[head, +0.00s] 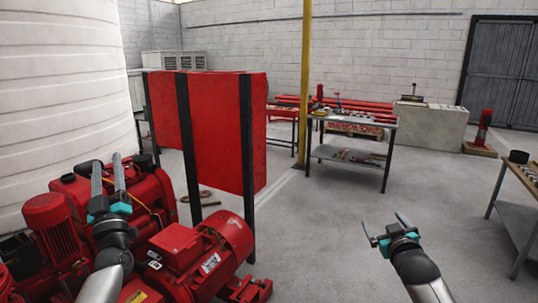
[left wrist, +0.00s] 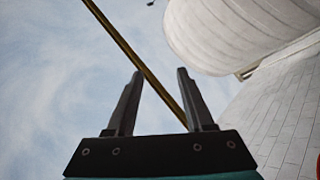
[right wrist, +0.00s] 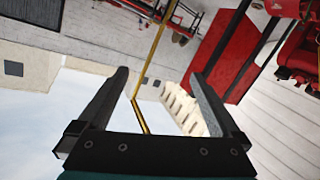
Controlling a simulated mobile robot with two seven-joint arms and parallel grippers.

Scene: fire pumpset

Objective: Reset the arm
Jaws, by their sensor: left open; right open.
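My left gripper (head: 107,176) is at the lower left of the head view, raised in front of the red pump set (head: 195,250), with its fingers pointing up. It is open and empty; the left wrist view shows its two fingers (left wrist: 160,95) apart against the sky. My right gripper (head: 385,228) is at the lower right of the head view, over bare floor. It is open and empty; the right wrist view shows its fingers (right wrist: 160,90) wide apart with nothing between them. Both arms are raised and apart from each other.
A red panel (head: 215,125) on dark posts stands behind the pumps, beside a large white tank (head: 60,90). A workbench (head: 350,155) stands at the back, near a yellow pole (head: 305,80). Another table (head: 518,215) is at the right edge. The middle floor is clear.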

